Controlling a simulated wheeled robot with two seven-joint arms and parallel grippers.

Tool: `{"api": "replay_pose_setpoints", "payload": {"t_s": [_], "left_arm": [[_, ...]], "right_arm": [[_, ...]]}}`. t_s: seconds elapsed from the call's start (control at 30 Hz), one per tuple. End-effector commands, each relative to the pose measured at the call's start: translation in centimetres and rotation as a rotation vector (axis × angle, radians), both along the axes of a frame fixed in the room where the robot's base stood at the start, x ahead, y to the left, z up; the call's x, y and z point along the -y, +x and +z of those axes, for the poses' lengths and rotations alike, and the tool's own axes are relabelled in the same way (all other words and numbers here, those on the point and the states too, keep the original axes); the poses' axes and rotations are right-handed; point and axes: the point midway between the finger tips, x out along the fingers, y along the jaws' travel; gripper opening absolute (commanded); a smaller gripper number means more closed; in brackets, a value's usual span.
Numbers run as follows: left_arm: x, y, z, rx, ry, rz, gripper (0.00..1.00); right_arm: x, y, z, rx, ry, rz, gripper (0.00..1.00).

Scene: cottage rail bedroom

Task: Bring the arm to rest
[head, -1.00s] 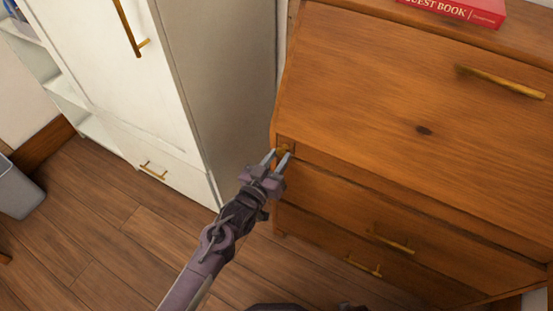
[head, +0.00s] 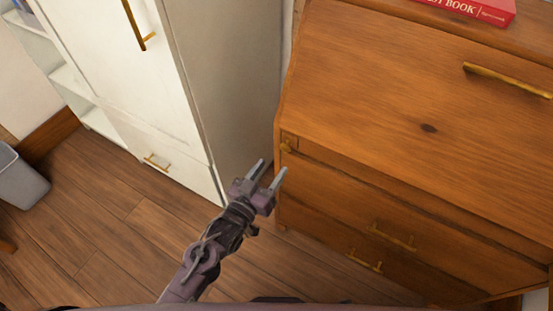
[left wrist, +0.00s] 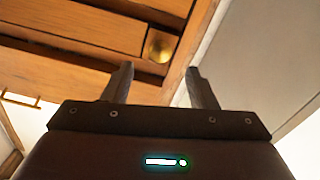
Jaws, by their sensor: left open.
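My left gripper (head: 268,173) is open and empty in the head view, in front of the left edge of the wooden bureau (head: 400,80). My right gripper is not in view.
A white wardrobe (head: 120,90) with brass handles stands left of the bureau. A red guest book (head: 475,8) lies on the bureau top. The bureau has drawers with brass handles (head: 392,238). A grey bin (head: 20,178) stands at the far left. The wooden floor (head: 110,220) between is clear.

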Motion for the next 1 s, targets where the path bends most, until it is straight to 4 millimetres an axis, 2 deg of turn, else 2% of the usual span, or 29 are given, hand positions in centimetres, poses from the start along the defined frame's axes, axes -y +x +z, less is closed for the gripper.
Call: {"api": "replay_pose_setpoints", "payload": {"t_s": [0.13, 0.57, 0.73, 0.77, 0.87, 0.97, 1.0], "left_arm": [[-0.5, -0.9, 0.0, 0.000, -0.001, 0.000, 0.52], [-0.5, -0.9, 0.1, 0.000, -0.001, 0.000, 0.52], [-0.7, -0.9, -0.7, -0.017, 0.011, 0.005, 0.52], [-0.9, -1.0, -1.3, -0.032, 0.020, 0.008, 0.52], [-2.1, -1.5, -5.0, -0.122, 0.078, 0.029, 0.52], [-4.1, -3.3, -11.0, -0.269, 0.171, 0.056, 0.52], [-5.2, -4.4, -13.7, -0.337, 0.212, 0.068, 0.52]], "right_arm": [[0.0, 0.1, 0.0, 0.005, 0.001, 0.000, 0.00], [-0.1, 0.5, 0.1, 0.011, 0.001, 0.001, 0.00], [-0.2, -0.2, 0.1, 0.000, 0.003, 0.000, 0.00], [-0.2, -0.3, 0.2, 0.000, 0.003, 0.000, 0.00], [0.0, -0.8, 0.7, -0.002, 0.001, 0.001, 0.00], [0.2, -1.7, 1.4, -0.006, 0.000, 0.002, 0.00], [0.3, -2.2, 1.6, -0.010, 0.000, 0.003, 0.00]]}}
